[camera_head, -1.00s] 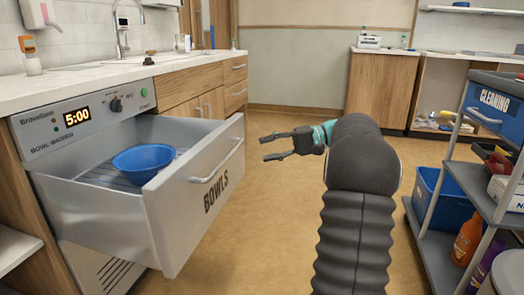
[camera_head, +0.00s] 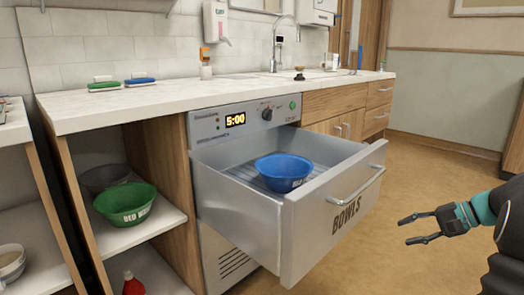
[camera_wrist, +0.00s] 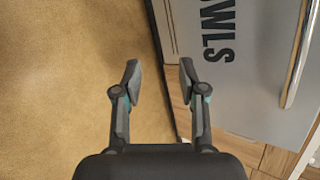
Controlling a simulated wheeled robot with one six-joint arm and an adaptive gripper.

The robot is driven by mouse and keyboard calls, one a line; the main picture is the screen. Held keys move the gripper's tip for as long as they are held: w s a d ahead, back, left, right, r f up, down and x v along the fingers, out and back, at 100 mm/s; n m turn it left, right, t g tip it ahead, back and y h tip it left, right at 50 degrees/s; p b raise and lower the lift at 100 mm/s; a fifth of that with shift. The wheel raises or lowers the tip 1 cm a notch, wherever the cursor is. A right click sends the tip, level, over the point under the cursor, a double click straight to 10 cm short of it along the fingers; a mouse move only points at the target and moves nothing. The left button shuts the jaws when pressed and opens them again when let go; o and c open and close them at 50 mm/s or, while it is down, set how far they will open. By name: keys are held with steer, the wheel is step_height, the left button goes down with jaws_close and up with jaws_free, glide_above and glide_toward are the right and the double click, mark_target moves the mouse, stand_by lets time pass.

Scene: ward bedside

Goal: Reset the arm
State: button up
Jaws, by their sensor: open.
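My gripper (camera_head: 420,229) is open and empty at the right of the head view, in the air to the right of the open drawer. The wrist view shows its two fingers (camera_wrist: 158,82) apart with nothing between them, floor below and the drawer front beside the right finger. The drawer (camera_head: 345,218), marked BOWLS, is pulled out of the bowl washer (camera_head: 222,122), whose display reads 5:00. A blue bowl (camera_head: 284,181) stands upright in the drawer.
A green bowl (camera_head: 126,211) and a grey bowl (camera_head: 105,177) stand on a shelf at the left. A red bottle (camera_head: 132,284) is below. The floor (camera_head: 410,170) right of the drawer is clear.

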steer(key=s+a+n+g+h+p, duration=0.3)
steer(key=s+a+h, duration=0.4)
steer(key=s+a, duration=0.55)
steer(key=s+a+r+n+t+h+p, duration=0.2)
steer(key=s+a+r+n+p, duration=0.3)
steer(key=s+a+r, duration=0.4)
steer(key=s+a+n+t, duration=0.1)
steer(key=s+a, duration=0.1)
steer(key=s, duration=0.2)
steer(key=shift+s+n+p, duration=0.2)
steer(key=shift+n+p, duration=0.1)
steer(key=shift+n, duration=0.1)
